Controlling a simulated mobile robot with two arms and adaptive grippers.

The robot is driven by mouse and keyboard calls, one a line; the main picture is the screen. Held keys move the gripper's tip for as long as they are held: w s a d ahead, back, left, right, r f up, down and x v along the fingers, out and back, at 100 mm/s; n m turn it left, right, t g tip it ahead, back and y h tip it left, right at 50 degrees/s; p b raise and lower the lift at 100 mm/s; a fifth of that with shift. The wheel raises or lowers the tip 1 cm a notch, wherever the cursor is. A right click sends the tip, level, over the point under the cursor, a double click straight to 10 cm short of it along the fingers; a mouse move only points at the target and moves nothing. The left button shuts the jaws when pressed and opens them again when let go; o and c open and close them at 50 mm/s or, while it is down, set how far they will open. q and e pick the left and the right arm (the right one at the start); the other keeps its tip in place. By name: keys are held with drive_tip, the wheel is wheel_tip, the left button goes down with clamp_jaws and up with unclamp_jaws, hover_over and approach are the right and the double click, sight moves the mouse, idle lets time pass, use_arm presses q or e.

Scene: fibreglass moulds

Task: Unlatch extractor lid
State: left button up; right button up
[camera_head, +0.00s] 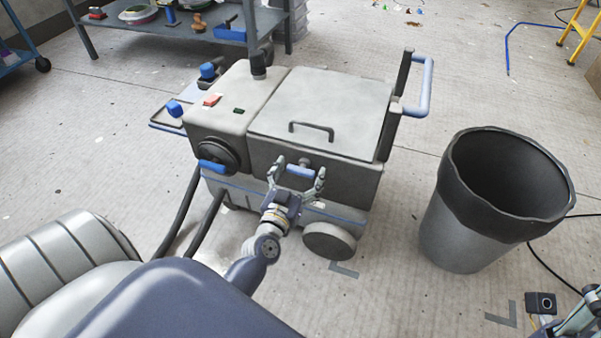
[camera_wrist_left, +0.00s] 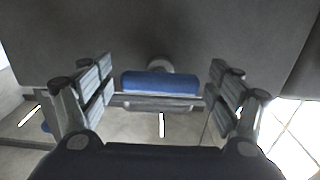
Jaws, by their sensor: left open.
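The extractor (camera_head: 225,112) is a grey wheeled machine in the middle of the head view. Its flat lid (camera_head: 335,105) lies closed, with a dark bar handle (camera_head: 312,128) on top. A blue latch (camera_head: 299,171) sits on the front face below the lid. My left gripper (camera_head: 298,176) is open at the latch, with one finger on each side. In the left wrist view the blue latch (camera_wrist_left: 160,83) lies between the finger pads, with gaps on both sides. Part of my right gripper (camera_head: 580,318) shows at the bottom right corner; its fingertips are not clear.
A black-lined bin (camera_head: 470,240) stands right of the extractor. The extractor has a blue push handle (camera_head: 424,90) at its right and hoses (camera_head: 180,215) at its left. A shelf (camera_head: 190,28) with items stands behind. Floor between extractor and bin is clear.

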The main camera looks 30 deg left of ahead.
use_arm(q)
drive_tip(key=shift+w, duration=0.25)
drive_tip(key=c, duration=1.1)
drive_tip(key=shift+o, duration=0.2)
